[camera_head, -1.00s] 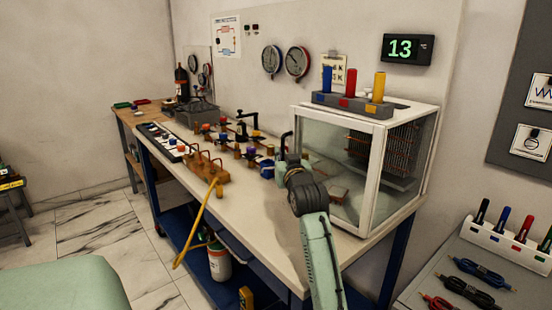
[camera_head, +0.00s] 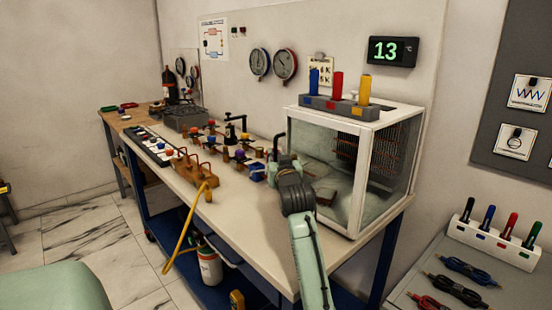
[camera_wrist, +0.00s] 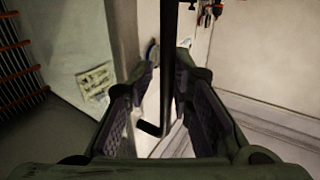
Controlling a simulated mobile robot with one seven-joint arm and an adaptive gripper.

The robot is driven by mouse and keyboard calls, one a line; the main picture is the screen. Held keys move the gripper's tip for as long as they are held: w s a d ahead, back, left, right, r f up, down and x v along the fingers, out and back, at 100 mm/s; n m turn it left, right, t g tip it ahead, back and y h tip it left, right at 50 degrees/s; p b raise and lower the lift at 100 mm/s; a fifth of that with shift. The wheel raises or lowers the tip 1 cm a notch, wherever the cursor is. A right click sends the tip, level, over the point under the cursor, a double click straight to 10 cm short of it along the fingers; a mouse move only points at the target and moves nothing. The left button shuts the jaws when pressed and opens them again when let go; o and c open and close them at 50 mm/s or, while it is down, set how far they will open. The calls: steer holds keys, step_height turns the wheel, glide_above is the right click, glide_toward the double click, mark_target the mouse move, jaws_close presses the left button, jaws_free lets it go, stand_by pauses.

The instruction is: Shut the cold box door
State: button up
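The cold box (camera_head: 378,118) is a white-framed case with clear panes on the right end of the bench. Its glass door (camera_head: 318,165) faces my arm; I cannot tell exactly how far it stands from the frame. My gripper (camera_head: 281,164) is at the door's left edge, by the dark upright handle (camera_head: 277,143). In the wrist view, the handle bar (camera_wrist: 167,60) runs between my two fingers. The fingers are spread, with gaps beside the bar, and my gripper (camera_wrist: 165,85) is open around it. My wrist hides part of the door in the head view.
A rack of coloured cylinders (camera_head: 338,107) stands on top of the cold box. Left of the gripper are valves and a brass manifold (camera_head: 190,170) with a yellow hose (camera_head: 184,235). A side table (camera_head: 440,275) with pens and probes is at the right. Bare bench top lies in front.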

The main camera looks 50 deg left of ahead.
steer(key=shift+o, duration=0.5)
steer(key=v, duration=1.2)
